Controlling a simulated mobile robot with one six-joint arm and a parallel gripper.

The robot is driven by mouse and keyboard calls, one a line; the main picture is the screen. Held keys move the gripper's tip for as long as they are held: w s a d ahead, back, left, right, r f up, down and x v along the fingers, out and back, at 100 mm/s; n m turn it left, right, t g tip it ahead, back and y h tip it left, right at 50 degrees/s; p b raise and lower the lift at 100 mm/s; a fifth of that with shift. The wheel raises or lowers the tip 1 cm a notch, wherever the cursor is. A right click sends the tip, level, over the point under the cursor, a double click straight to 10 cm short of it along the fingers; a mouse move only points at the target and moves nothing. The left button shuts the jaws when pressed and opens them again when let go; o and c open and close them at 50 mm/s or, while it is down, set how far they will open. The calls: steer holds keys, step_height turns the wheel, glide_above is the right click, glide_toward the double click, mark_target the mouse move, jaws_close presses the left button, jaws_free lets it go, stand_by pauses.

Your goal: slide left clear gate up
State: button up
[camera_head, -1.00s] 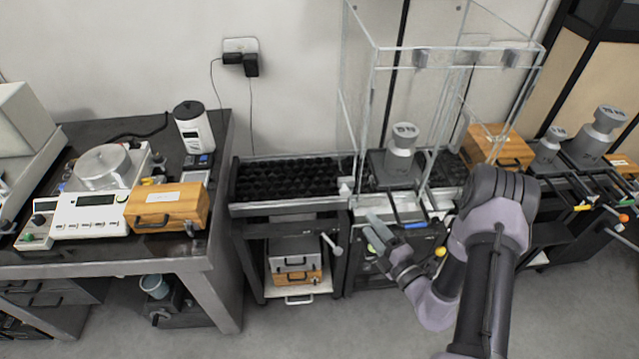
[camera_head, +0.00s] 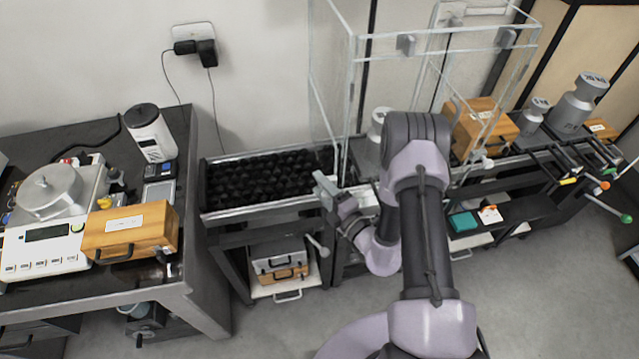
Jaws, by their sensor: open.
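The clear enclosure (camera_head: 352,82) stands on the bench behind my arm, with transparent panels and pale edges. Its left clear panel (camera_head: 328,85) runs from the top of the picture down to the bench and looks lowered. My gripper (camera_head: 326,187) is open and empty, near the enclosure's lower front left corner. I cannot tell whether it touches anything. A grey weight (camera_head: 377,122) inside is partly hidden by my arm.
A black studded tray (camera_head: 265,180) lies left of the enclosure. A wooden box (camera_head: 482,128) and metal weights (camera_head: 580,100) stand at the right. The left table holds a balance (camera_head: 50,235) and another wooden box (camera_head: 128,230). Floor shows in front.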

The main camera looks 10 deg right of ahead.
steer(key=shift+c, duration=0.4)
jaws_close()
steer(key=shift+r, duration=0.1)
stand_by(0.8)
